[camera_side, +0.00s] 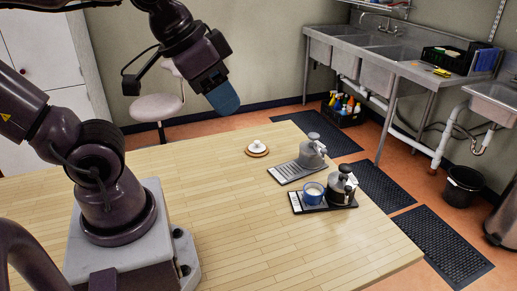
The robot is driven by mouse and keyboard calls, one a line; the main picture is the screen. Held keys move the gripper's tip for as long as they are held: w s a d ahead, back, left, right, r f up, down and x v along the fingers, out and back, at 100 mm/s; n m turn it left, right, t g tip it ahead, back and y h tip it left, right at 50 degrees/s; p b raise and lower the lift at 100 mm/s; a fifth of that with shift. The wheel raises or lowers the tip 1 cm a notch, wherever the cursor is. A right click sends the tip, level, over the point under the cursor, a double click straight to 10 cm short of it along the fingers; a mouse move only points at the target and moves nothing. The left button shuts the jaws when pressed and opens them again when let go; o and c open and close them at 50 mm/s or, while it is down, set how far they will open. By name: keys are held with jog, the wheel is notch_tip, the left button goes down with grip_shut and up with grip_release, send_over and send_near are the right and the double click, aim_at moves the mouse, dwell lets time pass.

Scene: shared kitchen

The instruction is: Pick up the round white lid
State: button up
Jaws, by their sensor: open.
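The round white lid (257,145) sits on a small round brown base (257,153) on the wooden table, near the table's far edge. It has a small knob on top. My gripper (224,99) is open, above and to the left of the lid, and apart from it. It looks empty. The blue end part of the gripper shows side-on, so the gap between its fingers is hidden.
Right of the lid, a grey tray (287,173) holds a grey pot (312,152). The front of the wooden table (290,250) is clear. A stool (157,107) stands behind.

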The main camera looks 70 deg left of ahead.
jog(key=shift+o, duration=0.2)
jog(key=o, duration=0.7)
jog(key=n+g+y, duration=0.1)
jog(key=n+g, duration=0.5)
jog(key=n, duration=1.2)
send_near(257, 141)
jog(key=f, duration=1)
jog(key=shift+s+a+f, duration=0.1)
jog(key=shift+s+a, duration=0.1)
jog(key=shift+a, duration=0.2)
